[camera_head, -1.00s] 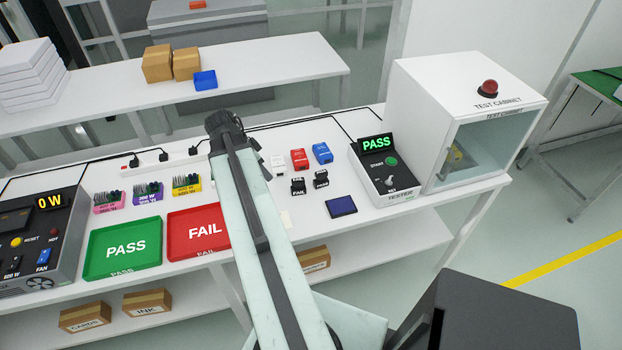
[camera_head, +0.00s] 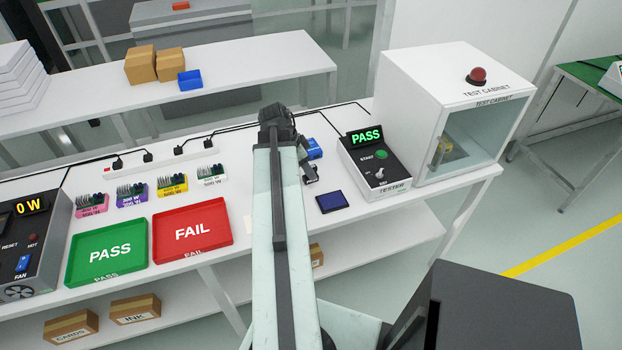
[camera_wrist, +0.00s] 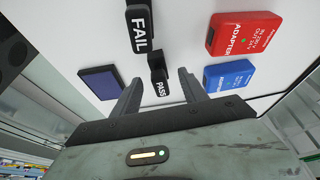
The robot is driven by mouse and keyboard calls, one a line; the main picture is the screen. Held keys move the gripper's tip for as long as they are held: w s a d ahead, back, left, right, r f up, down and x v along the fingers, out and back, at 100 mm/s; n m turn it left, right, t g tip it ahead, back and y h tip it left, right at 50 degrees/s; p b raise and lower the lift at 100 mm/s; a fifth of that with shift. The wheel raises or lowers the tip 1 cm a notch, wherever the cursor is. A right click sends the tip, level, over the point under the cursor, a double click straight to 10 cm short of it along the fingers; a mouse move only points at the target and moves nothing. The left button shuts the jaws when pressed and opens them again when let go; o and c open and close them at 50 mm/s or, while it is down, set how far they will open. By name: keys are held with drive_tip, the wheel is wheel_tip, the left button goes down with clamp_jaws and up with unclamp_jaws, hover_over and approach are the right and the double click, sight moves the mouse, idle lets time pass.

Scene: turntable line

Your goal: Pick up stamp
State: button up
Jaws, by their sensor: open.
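Two black stamps stand on the white bench. In the wrist view the PASS stamp (camera_wrist: 159,88) lies between the two fingers of my gripper (camera_wrist: 157,80), which are spread apart and not closed on it. The FAIL stamp (camera_wrist: 140,28) stands just beyond, in line with the PASS stamp. In the head view my arm covers the FAIL stamp and most of my gripper. A small dark shape beside the arm there is the PASS stamp or a finger; I cannot tell which.
A dark blue pad (camera_head: 332,202) lies near the stamps. A blue adapter (camera_wrist: 229,77) and a red adapter (camera_wrist: 243,33) lie beside them. The tester (camera_head: 374,168) and the test cabinet (camera_head: 455,110) stand right. A red FAIL tray (camera_head: 215,252) and green PASS tray (camera_head: 75,275) lie left.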

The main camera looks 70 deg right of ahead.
drive_tip(key=b+x, duration=0.2)
drive_tip(key=x, duration=0.2)
drive_tip(key=shift+b, duration=0.3)
drive_tip(key=shift+r, duration=0.15)
clamp_jaws()
drive_tip(key=shift+r, duration=0.1)
wheel_tip(320, 180, up, 10)
drive_tip(key=p, duration=1)
drive_tip(key=shift+r+p, duration=0.1)
drive_tip(key=shift+p, duration=0.25)
